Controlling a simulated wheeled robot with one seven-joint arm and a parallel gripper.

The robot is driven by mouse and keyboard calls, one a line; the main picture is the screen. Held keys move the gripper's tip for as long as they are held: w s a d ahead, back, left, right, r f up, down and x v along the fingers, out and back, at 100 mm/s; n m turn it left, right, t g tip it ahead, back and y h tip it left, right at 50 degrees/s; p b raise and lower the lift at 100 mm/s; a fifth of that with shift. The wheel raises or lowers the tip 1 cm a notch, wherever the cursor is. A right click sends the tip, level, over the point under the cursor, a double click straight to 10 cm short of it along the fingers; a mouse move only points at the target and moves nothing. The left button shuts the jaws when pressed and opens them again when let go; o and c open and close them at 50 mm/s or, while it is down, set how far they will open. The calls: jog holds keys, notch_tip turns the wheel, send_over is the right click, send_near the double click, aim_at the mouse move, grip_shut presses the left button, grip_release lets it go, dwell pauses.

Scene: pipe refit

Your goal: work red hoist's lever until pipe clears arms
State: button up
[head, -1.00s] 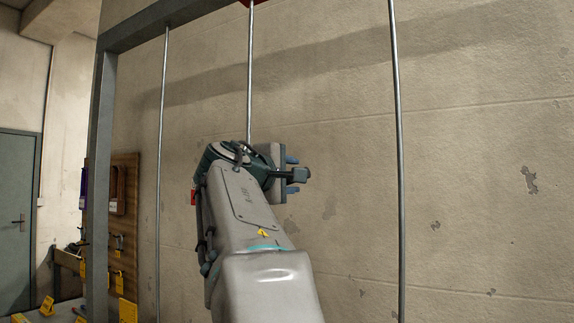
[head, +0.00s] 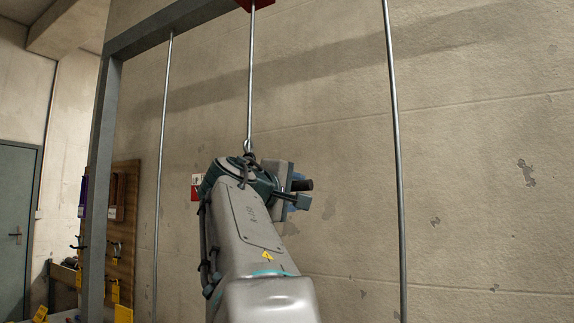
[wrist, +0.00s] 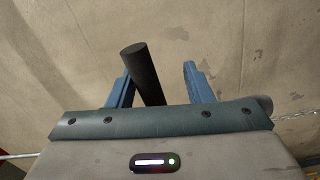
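My gripper (head: 298,195) is raised in front of the wall, at the end of my arm. In the wrist view its two blue fingers (wrist: 160,84) are apart. A black cylindrical lever grip (wrist: 146,73) stands between them, close to the left finger, with a gap to the right one. Its dark end also shows beside the gripper in the head view (head: 302,185). A red part with a white label (head: 196,187) shows just left of my wrist, probably the hoist body, mostly hidden by my arm. The pipe and its support arms cannot be made out.
A red block (head: 256,4) sits at the top on a grey frame beam (head: 175,32). Thin steel rods hang left (head: 161,150), centre (head: 250,80) and right (head: 396,130). A chain (wrist: 297,116) shows at right in the wrist view. A tool board (head: 125,225) stands left.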

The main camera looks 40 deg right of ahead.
jog(key=b+v, duration=0.2)
jog(key=v, duration=0.7)
jog(key=shift+w+r, duration=0.1)
dwell(0.5)
jog(key=w+a+f+n+t+y+p, duration=0.1)
jog(key=w+a+f+y, duration=0.15)
jog(key=f, duration=0.45)
jog(key=w+a+f+y+p, duration=0.1)
jog(key=a+f+y+p, duration=0.15)
jog(key=f, duration=0.55)
jog(key=w+a+f+n+t+y, duration=0.1)
jog(key=w+a+f+y, duration=0.1)
jog(key=a+f+y, duration=0.35)
jog(key=s+a+f+m+g+y+p, duration=0.1)
jog(key=s+a+f, duration=0.3)
jog(key=f, duration=0.5)
jog(key=s+a+f+m+g+y+p, duration=0.1)
jog(key=s+a+f+y+p, duration=0.1)
jog(key=s+a+f, duration=0.3)
jog(key=s+a+f+m+g+y+p, duration=0.1)
jog(key=s+a+f+y, duration=0.3)
jog(key=f, duration=0.9)
jog(key=shift+s+a+m+g, duration=0.2)
jog(key=shift+a+m+g, duration=0.1)
jog(key=shift+a+g, duration=0.35)
